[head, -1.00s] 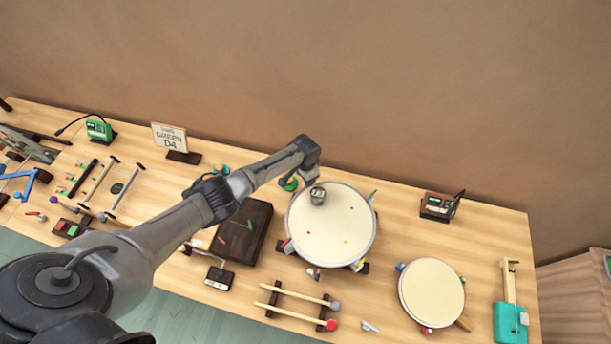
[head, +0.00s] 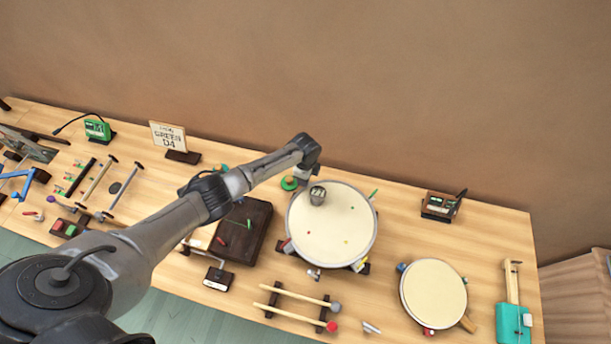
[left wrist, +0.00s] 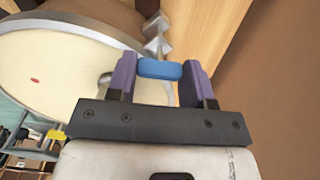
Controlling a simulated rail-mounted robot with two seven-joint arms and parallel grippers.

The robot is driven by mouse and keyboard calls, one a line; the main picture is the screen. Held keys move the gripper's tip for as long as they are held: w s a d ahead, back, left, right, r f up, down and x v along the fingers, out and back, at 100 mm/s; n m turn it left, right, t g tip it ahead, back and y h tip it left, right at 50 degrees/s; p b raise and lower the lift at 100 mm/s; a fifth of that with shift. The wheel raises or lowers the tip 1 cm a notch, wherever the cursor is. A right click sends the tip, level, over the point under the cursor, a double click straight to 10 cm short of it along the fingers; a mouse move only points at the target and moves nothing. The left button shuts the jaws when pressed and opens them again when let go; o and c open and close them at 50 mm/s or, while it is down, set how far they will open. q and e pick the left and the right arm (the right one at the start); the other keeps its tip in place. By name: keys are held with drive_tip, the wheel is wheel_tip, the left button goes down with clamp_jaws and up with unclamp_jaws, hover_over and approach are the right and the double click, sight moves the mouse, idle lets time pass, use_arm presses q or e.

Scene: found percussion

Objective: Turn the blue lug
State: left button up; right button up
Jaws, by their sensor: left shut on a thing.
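The blue lug (left wrist: 160,69) is a rounded bar between the purple fingers of my left gripper (left wrist: 160,80) in the left wrist view. The gripper is shut on it, beside the rim of the large drum (left wrist: 60,75). In the head view the large cream-skinned drum (head: 335,235) stands mid-table. My left gripper (head: 303,176) is at its far left rim there, and the blue lug cannot be made out behind the hand. A small grey gauge (head: 317,195) sits on the drumhead. My right gripper is not in view.
A smaller drum (head: 433,290) stands to the right. A dark box (head: 242,235) is left of the large drum, and mallets on a rack (head: 295,298) lie in front. A sign (head: 168,136) reading "GREEN D4" and a dark device (head: 440,206) stand at the back.

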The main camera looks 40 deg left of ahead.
use_arm(q)
drive_tip(key=m+b, duration=0.1)
drive_tip(key=m, duration=0.3)
drive_tip(key=shift+m+b, duration=0.3)
drive_tip(key=shift+m, duration=1.3)
drive_tip(key=shift+r, duration=0.1)
drive_tip(key=o, duration=0.6)
drive_tip(key=shift+c, duration=0.2)
drive_tip(key=o, duration=0.4)
drive_tip(key=shift+c, duration=0.2)
wheel_tip(320, 180, up, 14)
